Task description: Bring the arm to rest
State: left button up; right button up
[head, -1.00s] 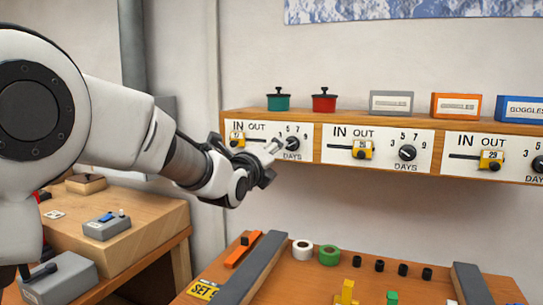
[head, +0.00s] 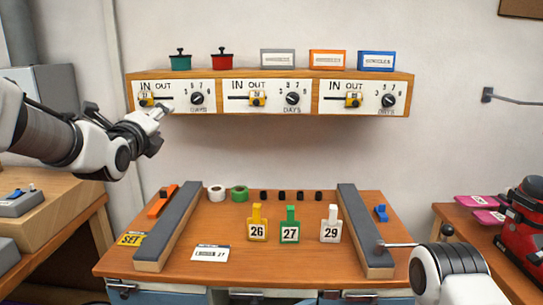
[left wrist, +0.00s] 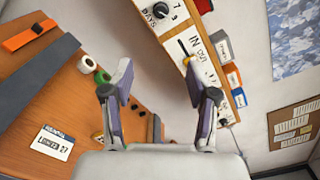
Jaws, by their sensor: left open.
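My left gripper (head: 158,129) is open and empty. In the head view it hangs in the air in front of the lower edge of the leftmost dial panel (head: 171,97), its arm reaching in from the left. In the left wrist view its two fingers (left wrist: 158,82) stand wide apart with nothing between them. I cannot tell from the head view how far the fingertips are from the panel.
The wooden bench (head: 290,268) carries two grey-topped rails, yellow, green and white number tags (head: 330,224), tape rolls and a white card (head: 210,254). Tins and boxes stand on the shelf (head: 420,75). A side table is at left, a red machine (head: 525,235) at right.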

pick_arm(q)
jog(key=s+f+n+g+p, duration=0.1)
jog(key=s+f+n+g, duration=0.25)
jog(key=f, duration=0.95)
jog(key=s+f+n+g, duration=0.2)
jog(key=s+f+n, duration=0.15)
jog(key=f, duration=0.95)
jog(key=s+f+n+g+p, duration=0.1)
jog(key=s+f+n+g, duration=0.3)
jog(key=f, duration=0.9)
jog(key=s+f+n+g, duration=0.4)
jog(key=s+f+n, duration=0.4)
jog(key=s+f, duration=0.8)
jog(key=s+f+n+g, duration=0.2)
jog(key=s+n, duration=0.1)
jog(key=s, duration=0.6)
jog(key=s+a+f+n+g, duration=0.1)
jog(key=s+f+n+g, duration=0.1)
jog(key=s, duration=0.6)
jog(key=shift+s+f+n+y+p, duration=0.3)
jog(key=shift+s+f+n+p, duration=0.1)
jog(key=shift+f+n, duration=0.45)
pick_arm(e)
jog(key=r, duration=0.3)
jog(key=shift+s, duration=0.2)
pick_arm(q)
jog(key=shift+w+r+g, duration=0.1)
jog(key=shift+g, duration=0.15)
